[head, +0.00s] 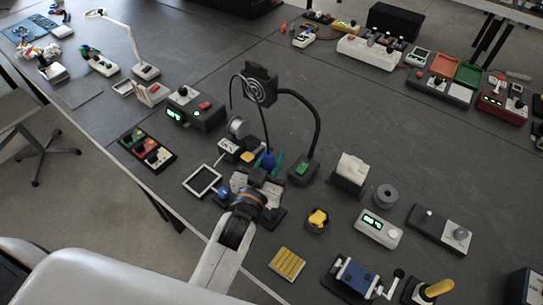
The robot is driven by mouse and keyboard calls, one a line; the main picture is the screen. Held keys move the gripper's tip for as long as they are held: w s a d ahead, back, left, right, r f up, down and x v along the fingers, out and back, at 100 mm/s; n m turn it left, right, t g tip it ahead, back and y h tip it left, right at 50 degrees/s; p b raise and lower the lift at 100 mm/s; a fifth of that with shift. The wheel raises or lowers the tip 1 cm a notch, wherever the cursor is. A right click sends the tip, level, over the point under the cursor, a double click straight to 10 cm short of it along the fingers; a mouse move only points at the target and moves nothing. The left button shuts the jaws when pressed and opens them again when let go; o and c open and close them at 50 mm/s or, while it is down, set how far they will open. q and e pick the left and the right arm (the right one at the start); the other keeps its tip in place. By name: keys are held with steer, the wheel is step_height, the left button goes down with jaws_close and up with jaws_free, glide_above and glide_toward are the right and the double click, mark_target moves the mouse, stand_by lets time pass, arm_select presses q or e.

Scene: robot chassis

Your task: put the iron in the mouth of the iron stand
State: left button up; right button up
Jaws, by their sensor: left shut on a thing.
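My left gripper (264,174) is over the middle of the bench, shut on the iron (267,160). The iron's blue handle shows just beyond the fingers, and a thin black cord rises from it. Its tip is too small or hidden to make out. The iron stand (238,128) is just beyond and to the left of the gripper. It has a grey round mouth and a base with a yellow pad. The iron looks apart from the mouth, to its right. My right gripper is not in view.
A fume fan (260,85) on a curved black arm stands close behind the gripper, its base (303,170) to the right. A station with a green display (195,108) is left of the stand. A white-framed panel (202,181) lies at front left. The bench behind the fan is clear.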

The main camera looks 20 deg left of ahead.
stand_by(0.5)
arm_select(q)
steer(key=shift+p, duration=0.65)
stand_by(1.0)
steer(key=shift+f+b, duration=2.95)
steer(key=shift+f, duration=1.2)
steer(key=o, duration=1)
steer(key=s+a+b, duration=0.1)
steer(key=s+b, duration=0.1)
steer(key=s, duration=1)
